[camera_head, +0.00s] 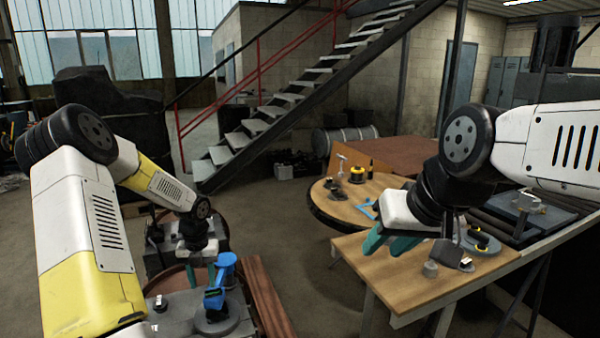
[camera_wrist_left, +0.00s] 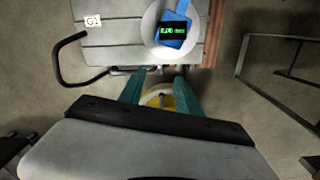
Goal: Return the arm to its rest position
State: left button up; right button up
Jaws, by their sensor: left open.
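My left gripper (camera_head: 202,275) hangs open with teal fingers, left of a blue device (camera_head: 215,297) on a grey cart top. In the left wrist view the open left gripper (camera_wrist_left: 158,88) points toward the cart top (camera_wrist_left: 115,50). There the blue device (camera_wrist_left: 174,36) with a green-lit display sits on a pale round plate, beyond the fingertips. A yellow round part (camera_wrist_left: 158,101) shows between the finger bases; I cannot tell what it is. My right gripper (camera_head: 384,247) has its teal fingers apart above the wooden table's left part, with nothing seen between them.
The wooden workbench (camera_head: 385,290) bears small grey parts (camera_head: 452,254). A metal staircase (camera_head: 290,100) rises behind. Open floor (camera_head: 290,240) lies between the cart and the tables.

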pick_arm(q)
jog(key=s+d+r+n+t, duration=0.1)
jog(key=s+d+r+n, duration=0.15)
jog(key=r+n, duration=0.35)
jog(key=s+d+r+n+y, duration=0.1)
jog(key=s+d+r+n, duration=0.1)
jog(key=s+r+n, duration=0.45)
jog(key=d+r+n+t, duration=0.1)
jog(key=d+r+n, duration=0.15)
jog(key=r, duration=0.65)
jog(key=s+d+r+n+t+h, duration=0.1)
jog(key=s+d+r+n, duration=0.3)
jog(key=s+n, duration=0.4)
jog(key=s+d+r+n+t+h, duration=0.2)
jog(key=s+r+n, duration=0.3)
jog(key=s+n, duration=0.3)
jog(key=d+n+t, duration=0.1)
jog(key=n, duration=0.1)
jog(key=shift+s+d+n+h, duration=0.15)
jog(key=shift+d+n+h, duration=0.15)
jog(key=shift+d+n, duration=0.1)
jog(key=shift+a, duration=0.1)
